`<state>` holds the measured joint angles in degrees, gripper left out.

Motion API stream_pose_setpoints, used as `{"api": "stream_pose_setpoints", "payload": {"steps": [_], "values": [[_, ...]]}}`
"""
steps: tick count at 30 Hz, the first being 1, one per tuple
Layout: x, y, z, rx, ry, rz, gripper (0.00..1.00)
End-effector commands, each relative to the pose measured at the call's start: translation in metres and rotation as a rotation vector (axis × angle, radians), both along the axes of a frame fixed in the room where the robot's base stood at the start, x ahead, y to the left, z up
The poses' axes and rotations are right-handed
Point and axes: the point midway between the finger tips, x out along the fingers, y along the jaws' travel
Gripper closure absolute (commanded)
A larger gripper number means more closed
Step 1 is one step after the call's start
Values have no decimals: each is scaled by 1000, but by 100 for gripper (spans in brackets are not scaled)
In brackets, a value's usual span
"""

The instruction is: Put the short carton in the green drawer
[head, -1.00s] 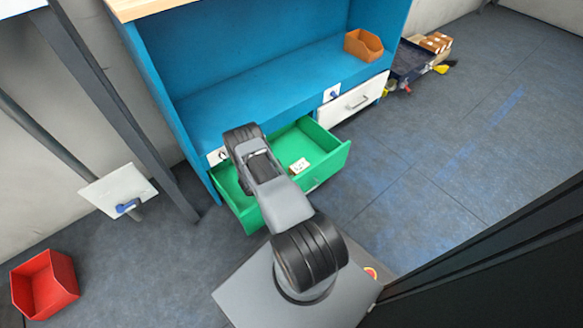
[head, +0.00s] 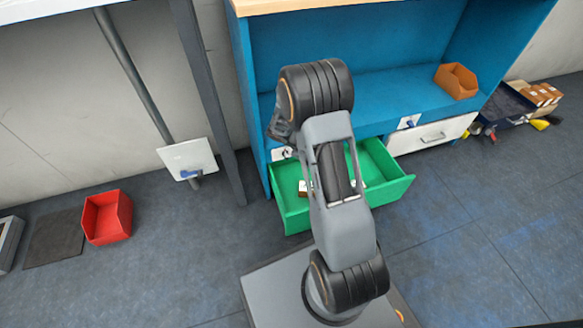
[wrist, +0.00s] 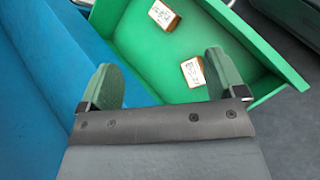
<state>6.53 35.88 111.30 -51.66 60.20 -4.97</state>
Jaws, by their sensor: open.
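The green drawer (head: 390,191) is pulled open at the bottom of the blue cabinet; it also fills the upper part of the wrist view (wrist: 245,40). Two small brown cartons with white printed faces lie in it. One carton (wrist: 164,15) is farther up the wrist view, the other carton (wrist: 193,71) is nearer my fingers. I cannot tell which is the short one. In the head view my arm partly covers the drawer and its contents. My gripper (wrist: 163,82) is open and empty, above the drawer beside the blue cabinet wall.
The blue cabinet (head: 350,95) has a shelf with an orange bin (head: 456,81). A closed white drawer (head: 432,135) is right of the green one. A red bin (head: 107,217) stands on the floor at left. A dark tray with boxes (head: 510,104) lies at right. Floor right of the drawer is clear.

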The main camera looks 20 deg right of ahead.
Motion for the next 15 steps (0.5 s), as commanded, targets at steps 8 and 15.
{"api": "stream_pose_setpoints", "payload": {"steps": [8,15], "values": [[-57,78,107,278,-376,-277,11],[-103,132,150,521,-606,-443,11]]}}
